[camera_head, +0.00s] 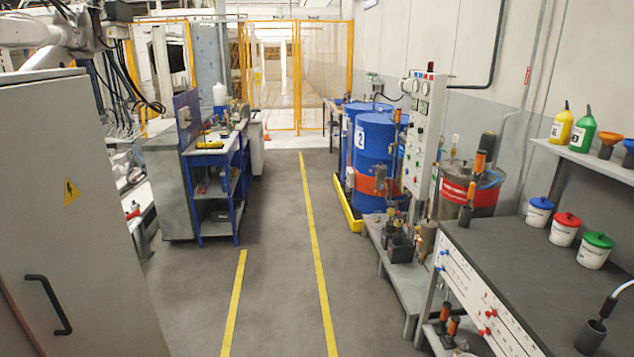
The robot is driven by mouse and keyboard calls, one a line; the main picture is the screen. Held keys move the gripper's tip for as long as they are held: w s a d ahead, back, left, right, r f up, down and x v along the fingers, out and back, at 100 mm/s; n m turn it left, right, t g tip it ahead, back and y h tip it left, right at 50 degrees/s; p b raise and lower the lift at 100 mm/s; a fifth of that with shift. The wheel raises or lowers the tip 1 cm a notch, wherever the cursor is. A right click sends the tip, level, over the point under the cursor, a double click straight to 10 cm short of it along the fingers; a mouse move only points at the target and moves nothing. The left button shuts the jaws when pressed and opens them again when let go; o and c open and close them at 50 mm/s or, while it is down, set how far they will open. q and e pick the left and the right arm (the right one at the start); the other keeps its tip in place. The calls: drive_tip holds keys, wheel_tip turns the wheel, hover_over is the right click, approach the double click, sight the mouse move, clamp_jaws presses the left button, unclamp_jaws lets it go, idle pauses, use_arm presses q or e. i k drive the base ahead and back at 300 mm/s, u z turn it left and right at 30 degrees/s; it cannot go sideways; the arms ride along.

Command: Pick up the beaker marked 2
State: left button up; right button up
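I make out no beaker marked 2. A yellow container (561,127) and a green container (581,135), both with dark spouts, stand on the shelf at the upper right; their marks are too small to read. A blue drum (374,146) farther back bears a 2 on a white label. White pots with a blue lid (539,210), a red lid (565,228) and a green lid (596,249) stand on the dark bench at the right. Neither of my grippers is in view.
The dark bench top (530,270) fills the lower right, below the shelf (590,160). A grey cabinet (75,230) stands close at the left. A blue workbench (215,150) stands beyond it. The floor between the yellow lines (315,255) is clear.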

sight(377, 217)
drive_tip(key=i, duration=7)
drive_tip(key=z, duration=3.4)
drive_tip(key=i, duration=0.5)
